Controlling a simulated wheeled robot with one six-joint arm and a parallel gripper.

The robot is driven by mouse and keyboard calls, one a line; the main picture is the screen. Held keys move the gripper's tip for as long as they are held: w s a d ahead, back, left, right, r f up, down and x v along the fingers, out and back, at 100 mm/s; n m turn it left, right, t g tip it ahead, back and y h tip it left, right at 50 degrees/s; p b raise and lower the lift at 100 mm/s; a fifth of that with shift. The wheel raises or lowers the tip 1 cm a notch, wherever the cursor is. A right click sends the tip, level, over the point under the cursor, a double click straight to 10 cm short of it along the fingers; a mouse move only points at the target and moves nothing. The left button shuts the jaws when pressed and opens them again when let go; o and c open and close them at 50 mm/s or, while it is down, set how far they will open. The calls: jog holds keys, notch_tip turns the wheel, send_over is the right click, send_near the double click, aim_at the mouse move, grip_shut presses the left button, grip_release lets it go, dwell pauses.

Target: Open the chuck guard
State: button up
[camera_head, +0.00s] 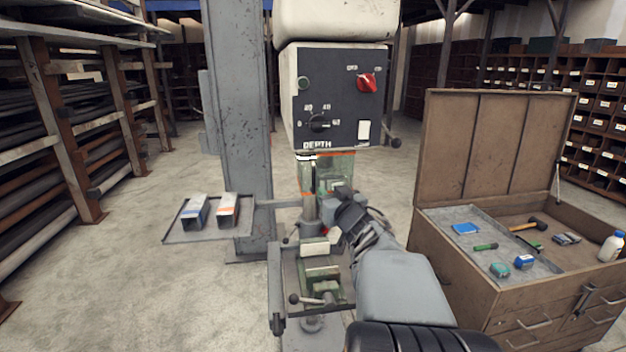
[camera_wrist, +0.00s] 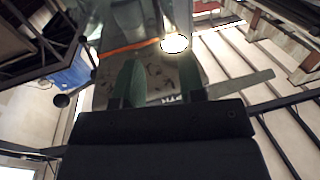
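The chuck guard (camera_head: 336,172) is a clear greenish shield with an orange upper edge. It hangs under the drill press head, around or in front of the chuck and spindle area. In the wrist view its orange edge (camera_wrist: 135,47) runs across the upper middle. My gripper (camera_head: 333,222) is below and in front of the guard in the head view. In the wrist view my gripper (camera_wrist: 160,80) points up toward the head, its two fingers apart with nothing visible between them. Whether a finger touches the guard I cannot tell; my wrist hides part of the guard's lower area.
The drill head's control panel (camera_head: 340,97) has a red knob and a green button. A green vise (camera_head: 323,280) stands below on the press table. A side tray (camera_head: 205,232) with two boxes is at left. An open tool chest (camera_head: 453,290) stands close at right.

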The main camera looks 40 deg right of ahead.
send_over(314, 194)
jog(key=shift+w+d+p, duration=0.15)
jog(key=shift+w+p, duration=0.15)
jog(key=shift+c, duration=0.4)
grip_shut()
